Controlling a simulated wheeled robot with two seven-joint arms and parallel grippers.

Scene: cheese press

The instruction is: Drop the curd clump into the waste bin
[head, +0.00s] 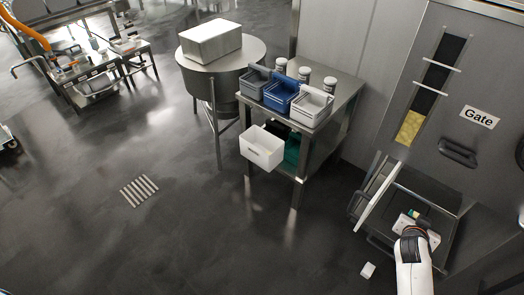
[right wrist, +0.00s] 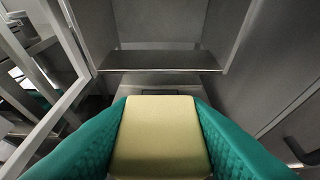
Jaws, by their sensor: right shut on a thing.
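A pale yellow block (right wrist: 160,135), which looks like the curd clump, sits between the teal fingers of my right gripper (right wrist: 160,108) in the right wrist view. The fingers press on both its sides. In the head view my right gripper (head: 415,217) is at the lower right, over the open steel compartment below the Gate panel; only a small yellow-green patch shows at its tip. No container is marked as the waste bin, so I cannot tell which it is. My left gripper is not in view.
A small white block (head: 368,270) lies on the floor left of my right arm. An open door (head: 377,196) stands beside the compartment. A steel table (head: 345,92) holds grey, blue and white bins; a white bin (head: 261,148) is on its lower shelf.

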